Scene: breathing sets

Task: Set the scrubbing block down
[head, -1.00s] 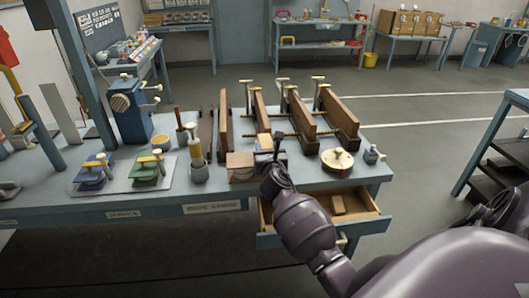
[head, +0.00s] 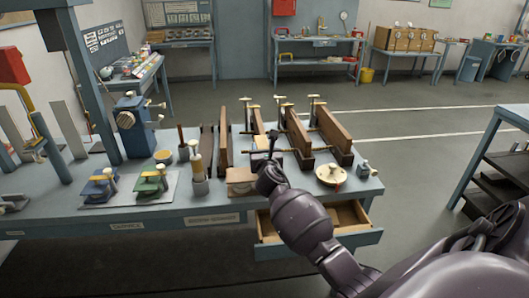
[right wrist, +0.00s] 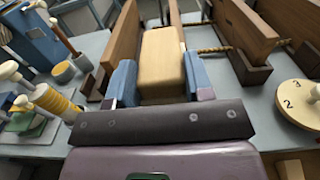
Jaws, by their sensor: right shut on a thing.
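The scrubbing block, a pale wooden block (right wrist: 162,62), sits between the blue fingers of my right gripper (right wrist: 160,85) in the right wrist view. The fingers are shut on its sides. In the head view my right gripper (head: 268,172) is over the bench (head: 225,199), behind the open drawer, and its wrist hides most of the block. I cannot tell whether the block touches the bench top. My left gripper is not in view.
Upright wooden boards in clamps (head: 300,135) stand close behind and right of the gripper. A brown block (head: 240,178) lies at its left, a round numbered disc (head: 330,174) at its right. The drawer (head: 347,214) stands open at the front.

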